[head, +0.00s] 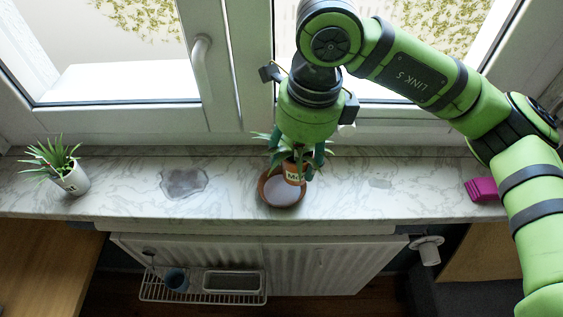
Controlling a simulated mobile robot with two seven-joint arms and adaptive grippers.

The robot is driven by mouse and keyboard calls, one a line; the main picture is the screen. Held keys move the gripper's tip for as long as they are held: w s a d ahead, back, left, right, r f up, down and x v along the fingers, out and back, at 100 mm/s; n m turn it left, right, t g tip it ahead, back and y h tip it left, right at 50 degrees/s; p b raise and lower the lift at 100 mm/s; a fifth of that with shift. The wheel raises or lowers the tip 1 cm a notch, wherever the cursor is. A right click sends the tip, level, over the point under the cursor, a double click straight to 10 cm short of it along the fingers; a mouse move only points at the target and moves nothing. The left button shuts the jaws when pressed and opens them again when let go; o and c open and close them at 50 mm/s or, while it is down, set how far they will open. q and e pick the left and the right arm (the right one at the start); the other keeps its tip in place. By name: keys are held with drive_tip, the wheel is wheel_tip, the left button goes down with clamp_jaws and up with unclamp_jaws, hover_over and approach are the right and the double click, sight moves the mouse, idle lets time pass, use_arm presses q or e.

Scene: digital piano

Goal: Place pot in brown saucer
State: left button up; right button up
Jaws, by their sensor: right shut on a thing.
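A potted plant in a small orange-brown pot (293,174) with a white label is at the middle of the marble sill. My right gripper (300,160) is shut on the pot from above, and the plant's leaves partly hide its fingers. The round brown saucer (282,193) with a pale inside lies on the sill. The pot overlaps the saucer's upper right part in the head view; I cannot tell whether it touches the saucer. My left gripper is not in view.
A plant in a white pot (74,181) stands tilted at the left of the marble sill (120,190). A grey stain (184,182) marks the sill. A magenta object (482,190) lies at the right. A radiator with a wire rack (205,298) is below, and a window handle (199,58) sticks out behind.

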sight(283, 148)
drive_tip(key=shift+w+a+f, duration=0.2)
drive_tip(key=shift+a+f, duration=0.1)
drive_tip(key=shift+a, duration=0.25)
drive_tip(key=shift+w+a+f, duration=0.15)
drive_tip(key=shift+a+f, duration=0.15)
drive_tip(key=shift+a, duration=0.25)
drive_tip(key=shift+a+f+p, duration=0.15)
drive_tip(key=shift+f+p, duration=0.05)
drive_tip(key=shift+p, duration=0.1)
wheel_tip(283, 148, down, 3)
drive_tip(key=shift+f+p, duration=0.15)
drive_tip(key=shift+p, duration=0.55)
drive_tip(key=shift+f, duration=0.3)
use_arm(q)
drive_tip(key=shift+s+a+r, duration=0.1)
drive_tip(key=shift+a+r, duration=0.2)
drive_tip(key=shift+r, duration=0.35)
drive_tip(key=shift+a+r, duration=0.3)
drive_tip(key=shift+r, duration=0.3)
use_arm(e)
drive_tip(key=shift+f, duration=0.2)
drive_tip(key=o, duration=1.4)
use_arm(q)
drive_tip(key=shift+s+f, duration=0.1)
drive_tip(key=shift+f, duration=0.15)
